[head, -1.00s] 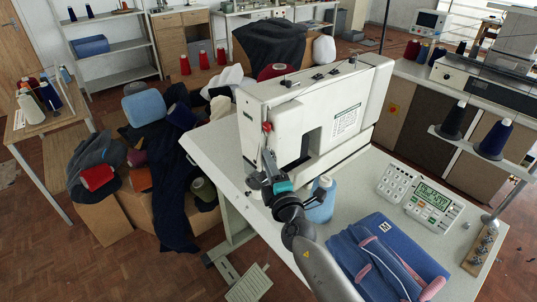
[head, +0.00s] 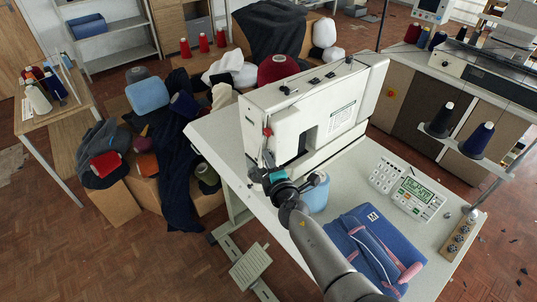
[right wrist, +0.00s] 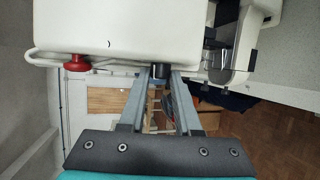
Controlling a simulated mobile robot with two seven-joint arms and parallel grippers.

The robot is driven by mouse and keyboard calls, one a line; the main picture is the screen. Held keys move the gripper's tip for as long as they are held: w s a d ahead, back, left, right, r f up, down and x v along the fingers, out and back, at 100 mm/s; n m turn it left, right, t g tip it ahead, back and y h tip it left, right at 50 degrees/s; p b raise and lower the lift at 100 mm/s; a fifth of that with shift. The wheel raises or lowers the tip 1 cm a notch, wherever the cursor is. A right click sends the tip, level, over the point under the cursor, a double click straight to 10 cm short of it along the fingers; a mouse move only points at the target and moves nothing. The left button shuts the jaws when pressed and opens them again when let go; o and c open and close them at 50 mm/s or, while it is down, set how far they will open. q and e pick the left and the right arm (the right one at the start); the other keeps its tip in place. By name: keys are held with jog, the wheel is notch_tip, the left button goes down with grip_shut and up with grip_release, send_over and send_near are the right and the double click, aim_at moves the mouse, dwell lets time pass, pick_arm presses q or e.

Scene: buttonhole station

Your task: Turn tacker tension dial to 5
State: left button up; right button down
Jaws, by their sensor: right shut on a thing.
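The white tacker machine (head: 290,122) stands on the grey table. In the right wrist view, a small black cylindrical knob (right wrist: 161,71), which looks like the tension dial, sticks out below the edge of the machine's white housing (right wrist: 110,35). My right gripper (right wrist: 161,78) is shut on this knob, one finger on each side. No numbers or pointer on the knob can be read. In the head view, my right gripper (head: 264,161) is at the machine's near left end, and the fingers and wrist hide the knob. My left gripper is not in view.
A red knob (right wrist: 77,63) is left of the fingers. A light blue cone (head: 318,195) stands close behind my wrist. Folded blue garments (head: 375,248) and a control panel (head: 413,196) occupy the table's right part. A presser foot area (right wrist: 222,60) lies right of the fingers.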

dwell(0.5)
jog(key=c, duration=0.6)
grip_release()
jog(key=shift+p, duration=0.3)
jog(key=p+v, duration=0.4)
jog(key=v, duration=1.1)
jog(key=shift+r, duration=0.3)
